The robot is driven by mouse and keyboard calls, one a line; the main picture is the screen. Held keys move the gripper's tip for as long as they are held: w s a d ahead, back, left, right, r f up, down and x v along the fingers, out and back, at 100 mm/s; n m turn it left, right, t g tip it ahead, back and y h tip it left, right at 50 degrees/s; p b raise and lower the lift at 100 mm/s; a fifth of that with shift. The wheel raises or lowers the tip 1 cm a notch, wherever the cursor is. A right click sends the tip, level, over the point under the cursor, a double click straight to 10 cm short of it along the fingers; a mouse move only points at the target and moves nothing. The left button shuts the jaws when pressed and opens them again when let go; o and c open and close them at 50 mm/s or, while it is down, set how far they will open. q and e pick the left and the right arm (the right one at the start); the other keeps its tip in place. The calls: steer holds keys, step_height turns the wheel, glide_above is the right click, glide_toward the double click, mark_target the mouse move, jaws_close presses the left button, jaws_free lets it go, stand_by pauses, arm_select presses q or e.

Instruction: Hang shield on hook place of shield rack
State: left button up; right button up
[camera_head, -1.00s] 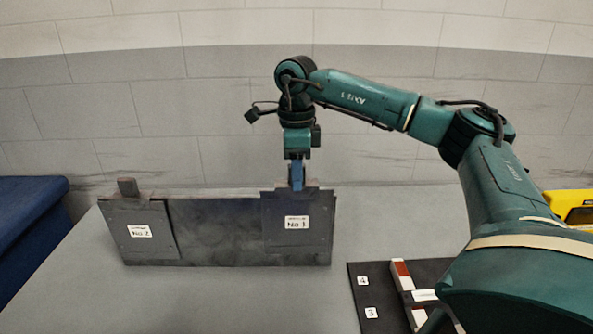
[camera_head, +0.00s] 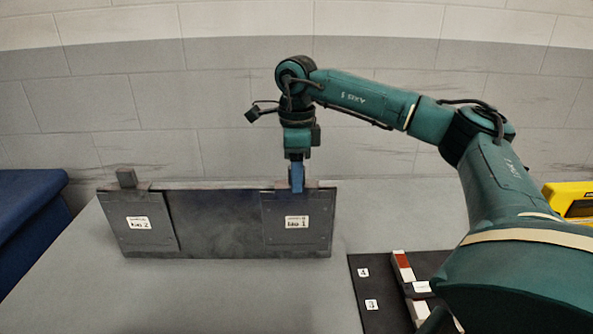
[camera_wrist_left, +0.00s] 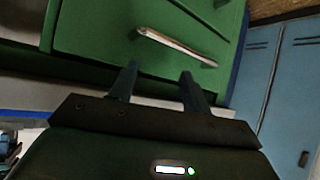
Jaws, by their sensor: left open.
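The shield rack (camera_head: 215,225) is a wide dark grey panel standing upright on the table. The shield labelled No 1 (camera_head: 283,239) is a dark plate against the rack's right end, its top about level with the rack's top edge. My right gripper (camera_head: 297,187) points down, shut on the top of this shield; its fingers hide the grip and any hook there. Another shield labelled No 2 (camera_head: 127,239), with a block-shaped grip on top, is on the rack's left end. My left gripper (camera_wrist_left: 160,82) is open and empty in the left wrist view.
A black board (camera_head: 370,290) with number labels and a red-and-white bar lies to the right, partly behind my right arm. A yellow object (camera_head: 570,198) is at the right edge. A green cabinet with a metal handle (camera_wrist_left: 176,47) is near my left gripper.

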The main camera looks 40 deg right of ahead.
steer(key=shift+o, duration=0.2)
step_height(320, 180, up, 8)
steer(key=shift+w+r+b, duration=0.1)
steer(key=shift+r+b, duration=0.05)
steer(key=shift+b, duration=0.15)
arm_select(q)
steer(key=shift+a+r+p, duration=0.1)
steer(key=shift+a+p, duration=0.3)
steer(key=shift+p, duration=0.75)
arm_select(e)
step_height(320, 180, up, 5)
steer(key=shift+d+f, duration=0.1)
arm_select(q)
steer(key=shift+s, duration=0.1)
